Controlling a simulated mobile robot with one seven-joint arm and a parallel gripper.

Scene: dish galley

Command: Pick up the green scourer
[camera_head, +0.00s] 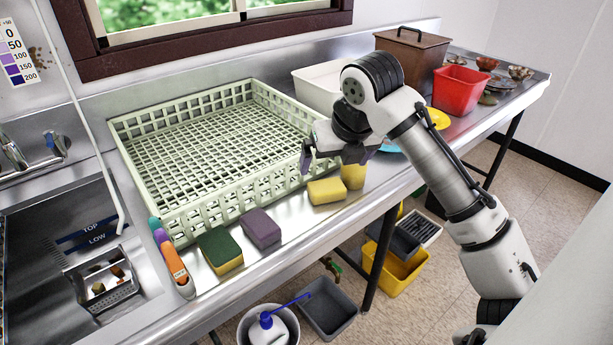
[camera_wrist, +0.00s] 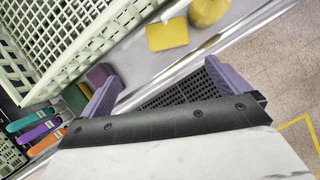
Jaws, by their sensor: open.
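The green scourer (camera_head: 219,249) is a block with a dark green top and yellow lower part. It lies on the steel counter in front of the dish rack, left of a purple sponge (camera_head: 260,228). In the wrist view the green scourer (camera_wrist: 76,97) shows at the left, close beside my left finger in the picture. My gripper (camera_head: 337,158) is well to the right of it, above the counter near the rack's right corner. In the wrist view its purple fingers (camera_wrist: 166,86) are apart, with nothing held between them.
A pale green rack (camera_head: 205,213) stands behind the sponges. A yellow sponge (camera_head: 326,191) and a yellow rounded item (camera_head: 353,177) lie near my gripper. The counter's front edge is close.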

